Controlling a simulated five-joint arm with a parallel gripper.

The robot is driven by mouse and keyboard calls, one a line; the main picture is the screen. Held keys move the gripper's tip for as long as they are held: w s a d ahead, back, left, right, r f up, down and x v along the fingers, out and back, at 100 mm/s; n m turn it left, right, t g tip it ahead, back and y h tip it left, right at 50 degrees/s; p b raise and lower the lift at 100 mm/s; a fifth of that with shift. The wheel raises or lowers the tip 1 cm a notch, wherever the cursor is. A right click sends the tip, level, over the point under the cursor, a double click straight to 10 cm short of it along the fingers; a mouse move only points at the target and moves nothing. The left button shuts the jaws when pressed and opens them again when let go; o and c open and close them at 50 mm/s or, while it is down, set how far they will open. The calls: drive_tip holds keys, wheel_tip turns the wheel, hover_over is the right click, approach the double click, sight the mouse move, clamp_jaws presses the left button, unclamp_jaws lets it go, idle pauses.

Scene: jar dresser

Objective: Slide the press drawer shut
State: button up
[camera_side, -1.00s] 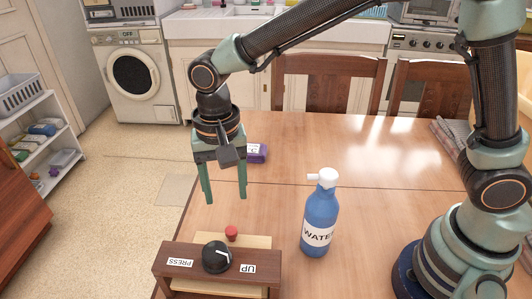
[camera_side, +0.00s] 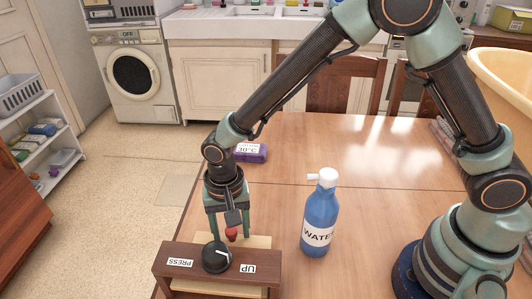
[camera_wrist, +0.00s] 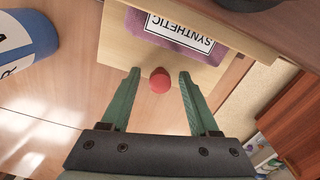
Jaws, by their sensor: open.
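The press (camera_side: 170,259) is a dark brown wooden stand with a black dial (camera_side: 216,257) and labels reading PRESS and UP. Its pale wooden drawer (camera_side: 258,241) extends out on the far side; it also shows in the wrist view (camera_wrist: 115,50). A red knob (camera_wrist: 159,80) stands on the drawer, and it shows in the side view (camera_side: 231,235). My gripper (camera_wrist: 159,72) is open and pointing down, with one green finger on each side of the knob and gaps between. A purple block labelled SYNTHETIC (camera_wrist: 140,22) lies on the drawer, partly hidden by the press.
A blue WATER bottle (camera_side: 319,222) stands upright to the right of the press, and its edge shows in the wrist view (camera_wrist: 22,45). Another purple block (camera_side: 250,153) lies farther back near the table's left edge. The table (camera_side: 400,200) right of the bottle is clear.

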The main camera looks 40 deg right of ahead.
clamp_jaws()
drive_tip(key=shift+a, duration=0.1)
idle(1.4)
